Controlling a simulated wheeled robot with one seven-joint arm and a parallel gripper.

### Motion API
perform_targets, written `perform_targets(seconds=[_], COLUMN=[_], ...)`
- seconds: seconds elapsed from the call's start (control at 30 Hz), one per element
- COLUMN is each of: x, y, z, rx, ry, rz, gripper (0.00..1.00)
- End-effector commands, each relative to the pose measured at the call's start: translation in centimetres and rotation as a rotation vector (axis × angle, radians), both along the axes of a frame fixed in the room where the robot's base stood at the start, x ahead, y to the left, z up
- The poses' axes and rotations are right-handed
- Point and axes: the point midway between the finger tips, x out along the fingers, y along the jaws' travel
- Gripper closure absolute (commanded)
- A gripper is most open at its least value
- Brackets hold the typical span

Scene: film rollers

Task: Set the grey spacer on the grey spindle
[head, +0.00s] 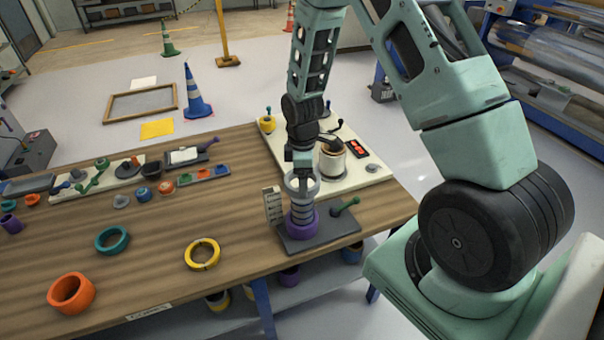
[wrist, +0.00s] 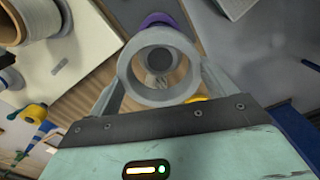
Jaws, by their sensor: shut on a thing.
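My gripper (head: 301,172) is shut on the grey spacer (head: 314,190), a pale ring. In the wrist view the spacer (wrist: 125,75) sits between my two fingers (wrist: 158,78). The grey spindle (head: 303,211) stands upright below it, with a purple ring (head: 302,226) around its foot. Through the spacer's hole in the wrist view I see the dark round end of the spindle (wrist: 158,60), roughly within the opening. The spacer is at or just above the spindle's top; I cannot tell whether the tip has entered the hole.
A white board with a copper-topped roller (head: 332,163) stands behind. Yellow (head: 202,254), teal (head: 112,240) and orange (head: 71,293) rings lie left.

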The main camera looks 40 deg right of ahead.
Motion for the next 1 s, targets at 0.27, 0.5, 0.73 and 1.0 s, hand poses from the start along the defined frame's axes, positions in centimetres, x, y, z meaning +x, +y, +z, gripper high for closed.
perform_targets(seconds=[0.27,0.5,0.73,1.0], x=[0.0,0.0,0.0,0.0], y=[0.0,0.0,0.0,0.0], z=[-2.1,-3.7,-5.3,-7.1], rx=[0.000,-0.001,0.000,0.000], ry=[0.000,-0.001,0.000,0.000], rz=[0.001,0.001,0.000,0.000], gripper=[0.41,0.41,0.41,0.41])
